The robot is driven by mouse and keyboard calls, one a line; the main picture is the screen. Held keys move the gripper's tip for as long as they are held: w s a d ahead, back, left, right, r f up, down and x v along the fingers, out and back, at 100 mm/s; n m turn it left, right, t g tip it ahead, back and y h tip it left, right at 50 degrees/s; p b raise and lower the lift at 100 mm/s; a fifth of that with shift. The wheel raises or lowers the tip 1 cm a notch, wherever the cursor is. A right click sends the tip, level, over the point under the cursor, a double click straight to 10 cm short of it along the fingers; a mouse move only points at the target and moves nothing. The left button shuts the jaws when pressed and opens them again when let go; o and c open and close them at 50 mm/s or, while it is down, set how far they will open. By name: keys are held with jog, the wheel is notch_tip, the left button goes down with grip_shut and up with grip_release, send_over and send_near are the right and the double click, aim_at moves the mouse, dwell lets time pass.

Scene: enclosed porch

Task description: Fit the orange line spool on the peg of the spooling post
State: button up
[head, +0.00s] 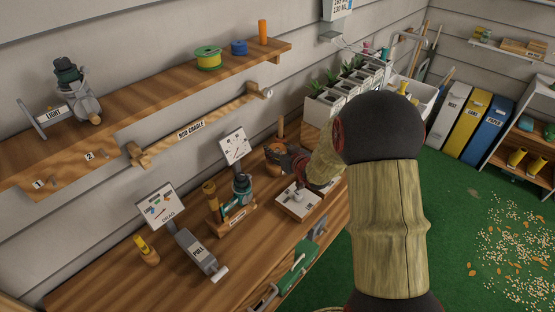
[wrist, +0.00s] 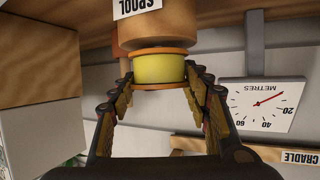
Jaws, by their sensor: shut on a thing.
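The orange line spool (wrist: 158,70), yellow line between orange flanges, is between the fingertips of my gripper (wrist: 160,80) in the wrist view, which shows the scene upside down. My gripper is shut on its sides. Directly against or very near one flange is the wide round wooden body of the spooling post (wrist: 157,28), with an upside-down SPOOL label. The peg is hidden, so I cannot tell whether the spool is around it. In the head view my gripper (head: 287,160) is over the back of the bench, beside a brown round shape (head: 276,151); it largely hides the spool.
Planter boxes (head: 325,107) stand to the right. The shelf above holds a green-and-yellow spool (head: 208,59).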

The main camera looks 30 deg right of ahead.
jog(key=shift+f, duration=0.3)
jog(key=o, duration=1.2)
jog(key=shift+o, duration=1.3)
jog(key=o, duration=0.4)
jog(key=shift+c, duration=0.2)
jog(key=shift+o, duration=0.3)
jog(key=s+r+p, duration=0.3)
jog(key=s+r, duration=0.1)
jog(key=shift+s, duration=0.35)
jog(key=shift+a, duration=0.1)
